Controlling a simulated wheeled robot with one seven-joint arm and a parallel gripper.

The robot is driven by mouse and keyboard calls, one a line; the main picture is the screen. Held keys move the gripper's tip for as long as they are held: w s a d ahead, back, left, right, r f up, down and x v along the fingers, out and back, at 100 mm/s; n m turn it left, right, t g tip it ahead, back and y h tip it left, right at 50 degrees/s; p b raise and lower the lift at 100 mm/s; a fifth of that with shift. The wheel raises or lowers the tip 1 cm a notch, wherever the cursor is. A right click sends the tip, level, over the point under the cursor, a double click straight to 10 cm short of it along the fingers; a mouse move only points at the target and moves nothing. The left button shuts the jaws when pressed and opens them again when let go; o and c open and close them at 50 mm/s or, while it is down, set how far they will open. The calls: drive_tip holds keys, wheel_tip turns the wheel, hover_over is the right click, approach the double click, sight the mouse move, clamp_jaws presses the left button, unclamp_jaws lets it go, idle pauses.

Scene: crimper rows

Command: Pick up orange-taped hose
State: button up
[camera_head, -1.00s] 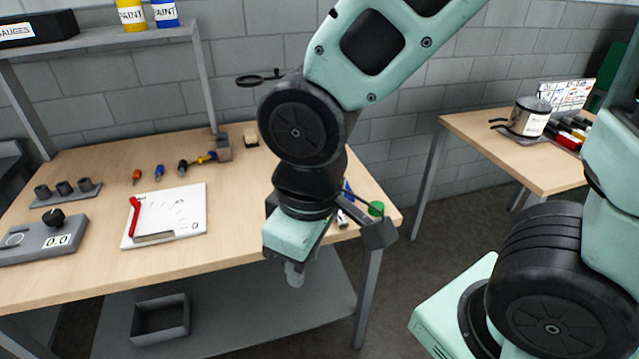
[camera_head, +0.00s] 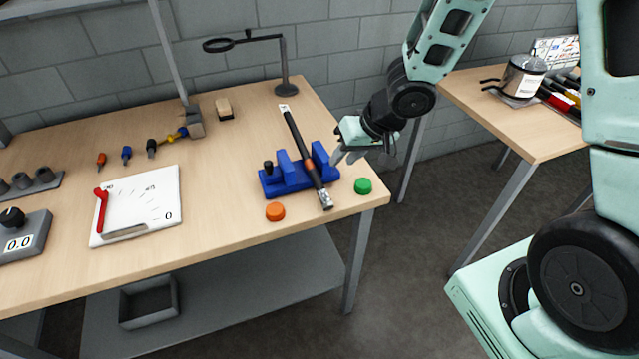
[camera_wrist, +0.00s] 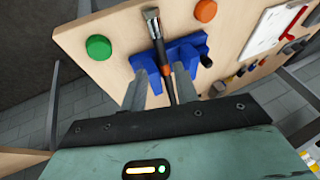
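The orange-taped hose (camera_head: 298,138) is a thin black hose with metal ends and an orange band near its middle. It lies slanted across a blue holder (camera_head: 272,185) near the bench's right end. My gripper (camera_head: 343,158) is just right of the holder, with its fingers pointing down and left. In the wrist view my gripper (camera_wrist: 160,75) is open, its two grey fingers apart. The hose (camera_wrist: 158,48) shows between them there, its lower part hidden by the gripper body. The holder (camera_wrist: 184,52) is partly behind the fingers. I cannot see contact with the hose.
An orange button (camera_head: 275,211) and a green button (camera_head: 363,186) flank the holder's front. A magnifier stand (camera_head: 284,65) rises behind. A white board (camera_head: 145,205) and several small tools lie left. A second table (camera_head: 490,125) stands right, beyond a floor gap.

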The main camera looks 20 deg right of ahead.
drive_tip(key=b, duration=0.2)
hover_over(322, 186)
drive_tip(key=s+d, duration=0.1)
drive_tip(key=s, duration=0.1)
drive_tip(key=f, duration=0.6)
drive_tip(key=shift+w+d+f, duration=0.15)
drive_tip(key=shift+w+f, duration=0.05)
drive_tip(key=shift+f, duration=0.2)
drive_tip(key=shift+b+x, duration=0.3)
drive_tip(key=shift+x, duration=2.2)
drive_tip(key=shift+s+d+f, duration=0.1)
drive_tip(key=shift+s+f, duration=0.05)
drive_tip(key=shift+s, duration=0.05)
clamp_jaws()
